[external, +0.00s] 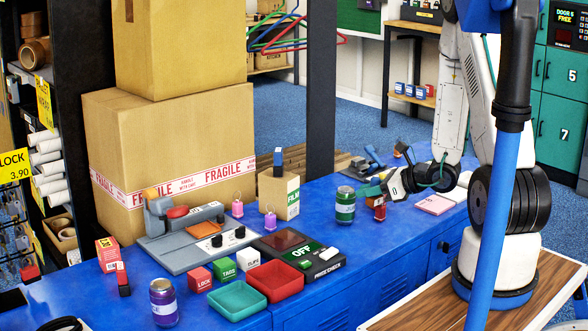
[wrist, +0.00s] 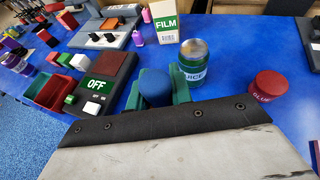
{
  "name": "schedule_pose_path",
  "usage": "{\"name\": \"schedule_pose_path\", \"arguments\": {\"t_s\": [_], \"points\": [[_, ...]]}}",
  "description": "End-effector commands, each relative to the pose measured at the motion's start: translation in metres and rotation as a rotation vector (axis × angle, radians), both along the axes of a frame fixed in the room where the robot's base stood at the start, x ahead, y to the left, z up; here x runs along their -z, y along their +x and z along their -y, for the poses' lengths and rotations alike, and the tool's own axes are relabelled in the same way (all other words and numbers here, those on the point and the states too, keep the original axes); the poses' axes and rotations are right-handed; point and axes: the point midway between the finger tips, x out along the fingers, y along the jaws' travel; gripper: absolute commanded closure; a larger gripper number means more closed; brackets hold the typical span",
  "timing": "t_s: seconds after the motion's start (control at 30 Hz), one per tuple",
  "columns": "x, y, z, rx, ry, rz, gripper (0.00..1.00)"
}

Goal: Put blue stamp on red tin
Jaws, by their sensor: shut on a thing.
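The blue stamp shows as a round blue knob (wrist: 153,83) in the wrist view. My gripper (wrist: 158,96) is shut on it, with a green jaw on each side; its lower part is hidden. The red tin (wrist: 268,86), marked GLUE, stands upright to the right of the jaws and apart from them. In the external view my gripper (external: 370,189) is low over the blue counter, just right of a green-banded can. A small dark red thing (external: 379,210) shows under the jaws there; I cannot tell what it is.
The green-banded can (wrist: 194,60) stands close beyond the right jaw. The OFF price checker (wrist: 101,85) and a FILM box (wrist: 168,28) are to the left and beyond. A pink pad (external: 435,204) lies right of my gripper. Counter around the red tin is mostly clear.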

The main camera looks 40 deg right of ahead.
Motion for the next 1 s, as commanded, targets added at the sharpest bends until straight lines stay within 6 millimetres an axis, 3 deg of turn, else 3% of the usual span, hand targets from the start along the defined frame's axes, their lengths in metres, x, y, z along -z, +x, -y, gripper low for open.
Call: {"name": "schedule_pose_path", "arguments": {"t_s": [0.03, 0.2, 0.37, 0.47, 0.57, 1.0], "points": [[0.001, -0.005, 0.021, 0.032, -0.002, 0.002, 1.0], [0.004, -0.024, 0.073, 0.076, -0.005, 0.006, 1.0], [0.005, -0.038, 0.1, 0.07, -0.007, 0.005, 1.0], [0.005, -0.034, 0.099, 0.029, -0.007, 0.004, 1.0], [0.007, -0.019, 0.103, 0.018, -0.003, 0.002, 1.0], [0.018, 0.087, 0.143, 0.02, -0.002, 0.002, 1.0]]}}
